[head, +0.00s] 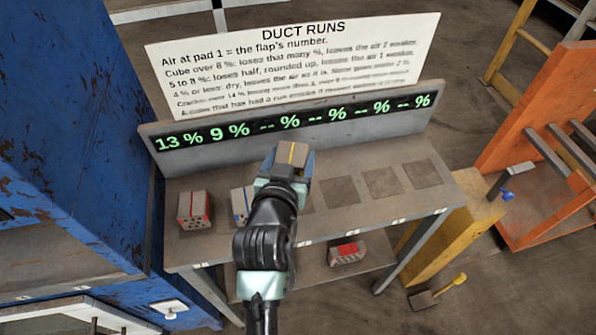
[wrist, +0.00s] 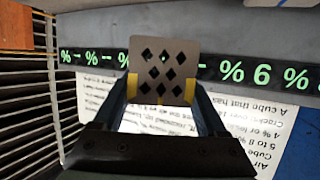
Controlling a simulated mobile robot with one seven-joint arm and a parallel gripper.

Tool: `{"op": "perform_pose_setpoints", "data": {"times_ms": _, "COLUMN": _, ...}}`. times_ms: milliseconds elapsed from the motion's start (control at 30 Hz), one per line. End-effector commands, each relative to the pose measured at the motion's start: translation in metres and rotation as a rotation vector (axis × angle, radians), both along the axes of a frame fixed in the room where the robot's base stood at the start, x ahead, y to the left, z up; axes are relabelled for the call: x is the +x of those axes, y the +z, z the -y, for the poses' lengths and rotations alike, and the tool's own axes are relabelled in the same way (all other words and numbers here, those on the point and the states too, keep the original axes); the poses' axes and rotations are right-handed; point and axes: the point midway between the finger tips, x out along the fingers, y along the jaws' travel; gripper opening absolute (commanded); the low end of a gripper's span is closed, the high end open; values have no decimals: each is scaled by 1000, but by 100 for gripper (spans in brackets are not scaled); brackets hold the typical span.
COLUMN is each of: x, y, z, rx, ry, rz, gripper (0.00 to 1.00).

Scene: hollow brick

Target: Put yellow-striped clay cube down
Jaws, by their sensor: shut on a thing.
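The yellow-striped clay cube (head: 292,154) is held in my gripper (head: 285,170), raised in front of the display board and over the bench. In the wrist view the cube (wrist: 163,68) shows a face with several diamond-shaped holes and yellow at its sides, between the two fingers (wrist: 162,98). A red-striped cube (head: 195,210) sits on the leftmost pad. A blue-striped cube (head: 240,204) sits on the second pad, partly hidden by my arm. The third pad (head: 306,204) is mostly hidden by my gripper. Bare dark pads (head: 340,192), (head: 381,182) and (head: 421,173) lie to its right.
The display (head: 290,122) reads 13 %, 9 %, then dashes. A "DUCT RUNS" sign (head: 290,60) stands behind it. A red-marked cube (head: 347,250) lies on the lower shelf. A blue cabinet (head: 75,120) borders the left; an orange frame (head: 540,130) stands right.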

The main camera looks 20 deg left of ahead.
Motion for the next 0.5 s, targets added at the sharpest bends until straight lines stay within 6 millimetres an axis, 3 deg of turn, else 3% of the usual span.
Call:
{"op": "perform_pose_setpoints", "data": {"times_ms": 100, "x": 0, "y": -6, "z": 0, "rx": -1, "ry": -1, "rz": -1, "gripper": 19}}
{"op": "perform_pose_setpoints", "data": {"times_ms": 333, "x": 0, "y": -48, "z": 1, "rx": -1, "ry": -1, "rz": -3, "gripper": 19}}
{"op": "perform_pose_setpoints", "data": {"times_ms": 500, "x": 0, "y": -64, "z": 1, "rx": -1, "ry": -2, "rz": 0, "gripper": 19}}
